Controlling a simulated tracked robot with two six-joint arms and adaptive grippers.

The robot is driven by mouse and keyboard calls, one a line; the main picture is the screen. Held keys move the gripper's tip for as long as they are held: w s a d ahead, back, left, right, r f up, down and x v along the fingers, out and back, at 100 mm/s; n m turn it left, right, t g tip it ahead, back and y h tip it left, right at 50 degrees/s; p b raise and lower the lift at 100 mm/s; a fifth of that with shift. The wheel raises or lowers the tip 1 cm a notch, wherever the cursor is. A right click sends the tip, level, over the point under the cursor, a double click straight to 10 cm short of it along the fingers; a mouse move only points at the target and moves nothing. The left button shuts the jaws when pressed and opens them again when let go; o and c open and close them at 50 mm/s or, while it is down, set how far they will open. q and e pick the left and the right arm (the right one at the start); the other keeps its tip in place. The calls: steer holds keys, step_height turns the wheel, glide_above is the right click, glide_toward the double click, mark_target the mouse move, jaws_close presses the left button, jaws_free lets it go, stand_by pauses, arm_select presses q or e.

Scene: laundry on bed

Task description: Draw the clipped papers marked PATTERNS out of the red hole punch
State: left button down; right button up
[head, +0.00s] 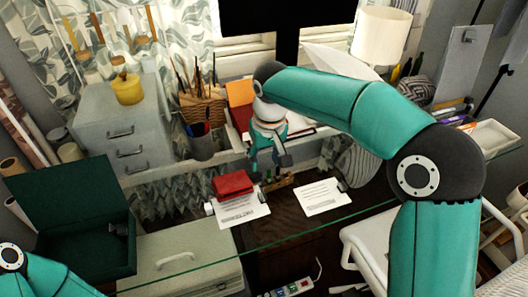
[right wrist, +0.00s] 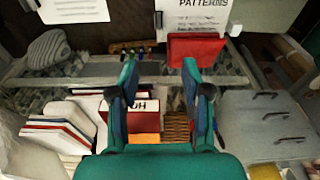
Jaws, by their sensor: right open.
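The red hole punch (head: 233,183) sits at the far edge of the clipped papers (head: 240,210) on the glass desk. In the right wrist view, the papers (right wrist: 190,18) read PATTERNS and their edge meets the red hole punch (right wrist: 196,47); how deep they go in is hidden. A small dark clip shows at the papers' side. My right gripper (head: 269,162) is open and empty, above and to the right of the hole punch. In the right wrist view its fingers (right wrist: 160,66) have a clear gap, with the punch beyond the right finger. My left gripper is out of view.
Another clipped sheet (head: 322,197) lies to the right. A dark green open box (head: 75,215) and a pale case (head: 190,258) are at left. A grey drawer unit (head: 125,130), a pencil cup (head: 201,142) and a wicker basket (head: 203,107) stand behind. The glass edge crosses in front.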

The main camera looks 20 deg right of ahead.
mark_target(262, 197)
steer(key=f, duration=0.5)
steer(key=w+f, duration=0.1)
steer(key=f, duration=0.5)
steer(key=w+f+p, duration=0.1)
steer(key=f, duration=0.4)
steer(key=shift+w+f, duration=0.15)
steer(key=shift+f, duration=0.05)
steer(key=shift+c, duration=0.2)
jaws_close()
